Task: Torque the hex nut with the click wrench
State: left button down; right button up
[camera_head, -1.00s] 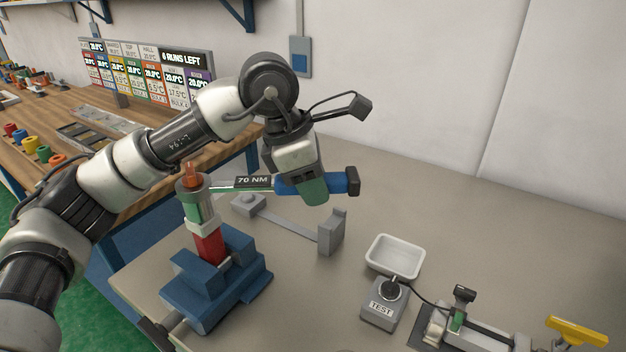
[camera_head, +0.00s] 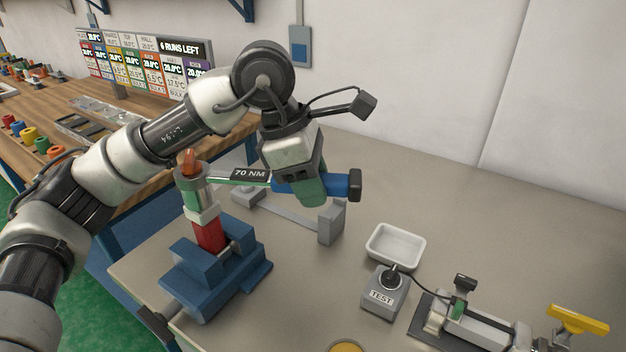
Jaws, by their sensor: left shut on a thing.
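The click wrench (camera_head: 248,176), marked 70 NM, lies roughly level, with its blue handle at the right. My left gripper (camera_head: 308,192) is shut on that handle. The wrench's head end meets the top of a part (camera_head: 207,222) with red, white and green sections, which stands upright in a blue vise (camera_head: 225,277). An orange-copper tip (camera_head: 187,160) shows above the wrench head. The hex nut cannot be made out; the wrench head seems to hide it. My right gripper is not in view.
A grey wrench rest (camera_head: 328,222) stands behind the vise. A white tray (camera_head: 396,247), a TEST box (camera_head: 386,292) and a fixture with a yellow handle (camera_head: 577,319) are at the right. A yellow round thing (camera_head: 346,346) shows at the bottom edge. The back right tabletop is clear.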

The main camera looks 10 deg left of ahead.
pick_arm(q)
jog(key=shift+s, duration=0.1)
jog(key=s+m+b, duration=0.1)
jog(key=s+m, duration=0.1)
jog(key=s, duration=0.1)
jog(key=shift+g, duration=0.4)
jog(key=shift+w+n+t, duration=0.4)
jog(key=shift+w+n, duration=0.6)
jog(key=shift+w, duration=0.65)
jog(key=w, duration=0.1)
jog(key=w+n, duration=0.2)
jog(key=shift+a+t+b, duration=0.3)
jog(key=shift+t, duration=0.1)
